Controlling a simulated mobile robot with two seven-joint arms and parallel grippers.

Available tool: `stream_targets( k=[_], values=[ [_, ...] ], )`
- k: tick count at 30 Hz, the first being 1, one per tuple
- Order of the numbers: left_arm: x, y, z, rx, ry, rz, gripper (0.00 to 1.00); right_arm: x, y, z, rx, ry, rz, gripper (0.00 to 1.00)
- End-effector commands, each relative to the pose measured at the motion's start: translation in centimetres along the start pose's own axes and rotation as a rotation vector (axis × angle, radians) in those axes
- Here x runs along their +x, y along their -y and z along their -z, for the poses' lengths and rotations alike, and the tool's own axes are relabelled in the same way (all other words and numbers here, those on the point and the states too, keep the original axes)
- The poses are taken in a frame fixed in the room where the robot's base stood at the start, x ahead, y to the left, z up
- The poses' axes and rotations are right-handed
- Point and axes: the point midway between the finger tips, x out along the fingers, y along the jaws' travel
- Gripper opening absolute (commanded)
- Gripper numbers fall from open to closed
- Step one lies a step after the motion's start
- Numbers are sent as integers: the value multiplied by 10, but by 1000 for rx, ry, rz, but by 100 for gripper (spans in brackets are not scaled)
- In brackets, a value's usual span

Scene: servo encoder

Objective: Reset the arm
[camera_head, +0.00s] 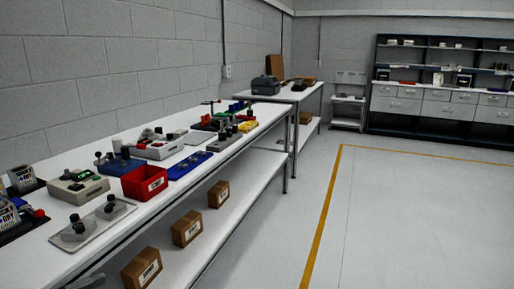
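Neither of my grippers can be made out in the head view. A small grey shape (86,283) shows at the bottom left edge, and I cannot tell what it is. A long white workbench (222,160) runs along the left wall. On it are a red bin (144,182), a blue tray (190,165), a beige device (78,186) and a grey plate with dark knobs (92,224). A white device (159,148) stands behind the red bin.
Several cardboard boxes (187,228) sit on the bench's lower shelf. A second table (300,91) with a dark machine (265,85) stands farther back. Dark shelving with drawers (437,102) lines the far wall. The floor on the right is clear, marked by a yellow line (321,218).

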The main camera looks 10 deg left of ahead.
Motion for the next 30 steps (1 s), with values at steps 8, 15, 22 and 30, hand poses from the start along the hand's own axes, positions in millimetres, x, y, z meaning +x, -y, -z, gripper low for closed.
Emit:
stream_targets(
  k=[8, 15, 22, 30],
  values=[
    [-8, -55, -62, -173, 158, 260, 91, -11, -1, 13, -7, -1, -3, 47],
    [-9, -136, -99, -333, 369, 346, 91, -19, -2, 23, -12, -8, -6, 47],
    [-3, -205, -105, -448, 515, 320, 91, -23, -3, 23, -17, 3, -10, 47],
    [0, -226, -105, -475, 554, 299, 100, -24, -4, 24, -18, 1, -11, 47]
  ],
)
